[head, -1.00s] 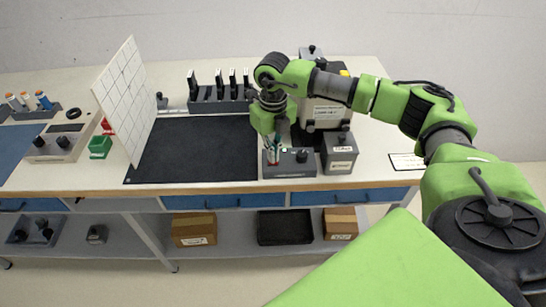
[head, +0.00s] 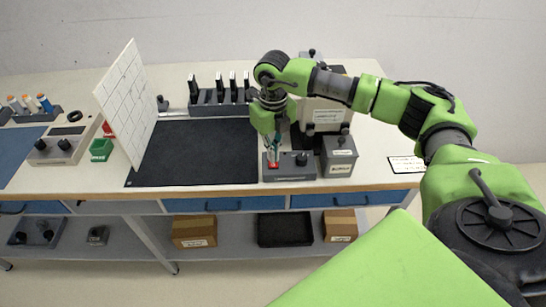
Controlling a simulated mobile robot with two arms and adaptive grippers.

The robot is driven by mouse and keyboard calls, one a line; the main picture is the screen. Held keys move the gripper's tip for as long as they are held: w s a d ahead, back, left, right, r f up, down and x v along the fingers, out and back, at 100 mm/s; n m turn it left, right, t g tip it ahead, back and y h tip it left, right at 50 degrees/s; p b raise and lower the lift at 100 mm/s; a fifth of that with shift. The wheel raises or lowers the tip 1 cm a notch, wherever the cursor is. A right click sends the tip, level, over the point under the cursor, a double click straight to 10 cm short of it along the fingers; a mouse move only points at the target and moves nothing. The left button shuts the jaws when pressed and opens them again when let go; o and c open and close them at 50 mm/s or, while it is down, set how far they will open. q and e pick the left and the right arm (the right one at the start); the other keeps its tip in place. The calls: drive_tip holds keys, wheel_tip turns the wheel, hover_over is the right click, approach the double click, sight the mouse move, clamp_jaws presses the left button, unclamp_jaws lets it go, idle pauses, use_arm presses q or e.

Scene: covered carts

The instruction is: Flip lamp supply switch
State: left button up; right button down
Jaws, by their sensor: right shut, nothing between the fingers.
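A small grey box (head: 290,173) with a black knob (head: 302,159) and a red part (head: 272,164) stands at the front edge of the bench, right of the black mat. The red part may be its switch; I cannot read the label. My right gripper (head: 272,157) points down with its fingers shut and empty, right at the red part. Whether the fingertips touch it I cannot tell, and they hide part of the box's left side. My left gripper is not in view.
A grey labelled box (head: 339,156) stands close right of the small box, with a larger light unit (head: 322,118) behind. A black mat (head: 195,155) lies clear to the left. Slotted holders (head: 218,96) stand at the back.

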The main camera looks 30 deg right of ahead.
sight(273, 165)
drive_tip(key=shift+r+p, duration=1.2)
drive_tip(key=shift+r, duration=1.15)
